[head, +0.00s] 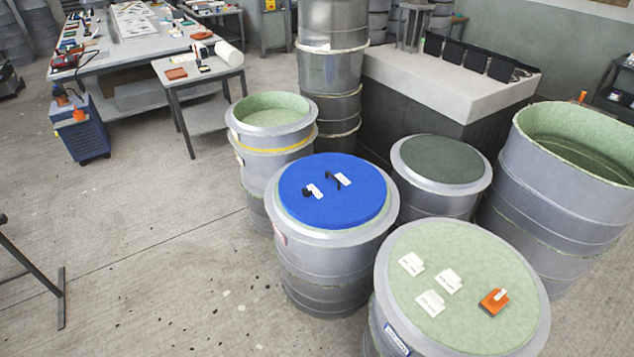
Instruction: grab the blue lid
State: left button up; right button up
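The blue lid (334,208) is a flat round disc lying on top of a grey drum-like mould (322,262) near the middle of the head view. Two small dark pieces, which look like handles, and two white labels sit on its top face. Nothing covers the lid. Neither of my grippers shows in the head view.
Right of it stand a mould with a dark green top (441,159) and a pale green-topped mould (440,330) bearing white cards and an orange block (493,301). An open mould (270,116) stands behind. The floor (170,260) to the left is largely clear.

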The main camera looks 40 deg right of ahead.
aim_at(349, 192)
jog(key=i, duration=3.45)
jog(key=z, duration=2.6)
